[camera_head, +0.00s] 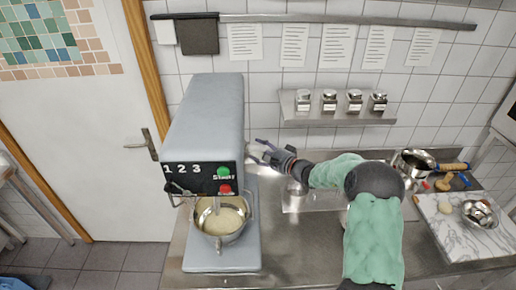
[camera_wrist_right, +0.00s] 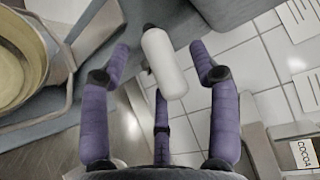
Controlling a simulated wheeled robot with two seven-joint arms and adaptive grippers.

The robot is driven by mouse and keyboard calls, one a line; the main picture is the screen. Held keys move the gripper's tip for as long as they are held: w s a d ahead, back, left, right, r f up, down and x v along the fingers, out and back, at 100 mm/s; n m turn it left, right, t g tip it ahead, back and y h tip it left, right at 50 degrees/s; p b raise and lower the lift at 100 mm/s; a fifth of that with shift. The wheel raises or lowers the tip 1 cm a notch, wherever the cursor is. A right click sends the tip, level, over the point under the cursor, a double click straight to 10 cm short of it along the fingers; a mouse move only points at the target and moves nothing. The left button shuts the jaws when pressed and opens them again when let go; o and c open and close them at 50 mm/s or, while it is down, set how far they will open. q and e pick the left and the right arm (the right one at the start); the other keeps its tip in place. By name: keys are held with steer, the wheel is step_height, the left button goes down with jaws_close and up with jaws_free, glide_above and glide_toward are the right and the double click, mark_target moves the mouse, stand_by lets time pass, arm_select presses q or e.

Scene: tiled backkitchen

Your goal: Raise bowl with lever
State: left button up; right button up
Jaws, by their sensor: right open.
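The grey stand mixer (camera_head: 203,130) stands on the counter at the left of the head view. Its steel bowl (camera_head: 222,222) holds pale dough or batter and sits above the mixer's base; the bowl's edge also shows at the left of the right wrist view (camera_wrist_right: 58,62). A white cylindrical lever handle with a dark end (camera_wrist_right: 164,66) lies between the spread purple fingers of my right gripper (camera_wrist_right: 159,62). I see no clear finger contact with it. In the head view my right gripper (camera_head: 266,153) is open beside the mixer's right side. My left gripper is out of view.
A sink (camera_head: 300,200) lies right of the mixer. A wall shelf with several jars (camera_head: 330,100) hangs behind. A pot (camera_head: 413,162) and a marble board (camera_head: 465,240) stand on the right. The counter front (camera_head: 300,260) is clear.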

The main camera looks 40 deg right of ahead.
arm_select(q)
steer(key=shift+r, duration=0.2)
arm_select(e)
steer(key=shift+x, duration=0.8)
steer(key=shift+c, duration=0.2)
